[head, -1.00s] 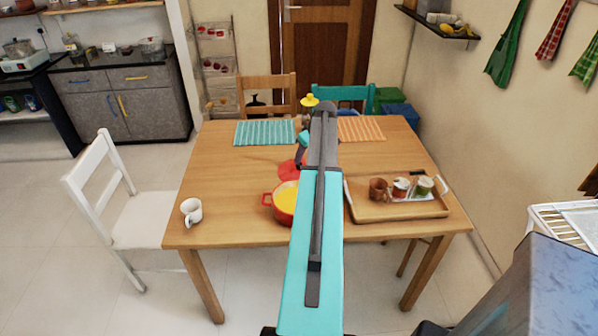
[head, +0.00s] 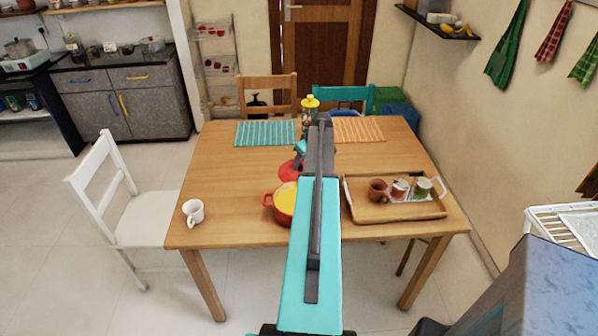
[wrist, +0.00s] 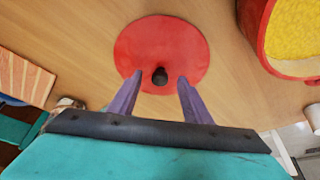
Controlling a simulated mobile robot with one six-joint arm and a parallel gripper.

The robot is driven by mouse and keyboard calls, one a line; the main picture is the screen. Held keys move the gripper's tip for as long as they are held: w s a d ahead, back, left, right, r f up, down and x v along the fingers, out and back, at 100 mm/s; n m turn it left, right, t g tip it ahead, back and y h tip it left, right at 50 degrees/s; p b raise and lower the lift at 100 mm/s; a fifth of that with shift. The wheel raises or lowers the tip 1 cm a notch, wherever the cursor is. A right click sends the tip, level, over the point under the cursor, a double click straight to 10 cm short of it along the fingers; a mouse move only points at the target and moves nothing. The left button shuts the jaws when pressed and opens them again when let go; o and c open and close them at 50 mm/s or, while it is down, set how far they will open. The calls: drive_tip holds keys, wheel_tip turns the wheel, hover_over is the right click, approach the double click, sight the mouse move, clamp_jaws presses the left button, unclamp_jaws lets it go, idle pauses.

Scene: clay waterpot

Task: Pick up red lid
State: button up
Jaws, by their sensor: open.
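The red lid (wrist: 150,45) lies flat on the wooden table in the wrist view, with a small dark knob (wrist: 159,76) on top. My gripper (wrist: 159,84) is open, with its two purple fingers on either side of the knob in that view. I cannot tell how high the fingertips are above the lid. In the head view the lid (head: 290,171) is partly hidden behind my arm, next to the red pot.
The red pot (head: 284,203) with yellow contents stands near the lid; it also shows in the wrist view (wrist: 262,56). A wooden tray (head: 375,213) with several small containers is at right. A white mug (head: 193,212) stands front left. The left of the table (head: 222,180) is clear.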

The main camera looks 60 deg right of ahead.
drive_tip(key=shift+x, duration=0.95)
drive_tip(key=shift+c, duration=0.3)
clamp_jaws()
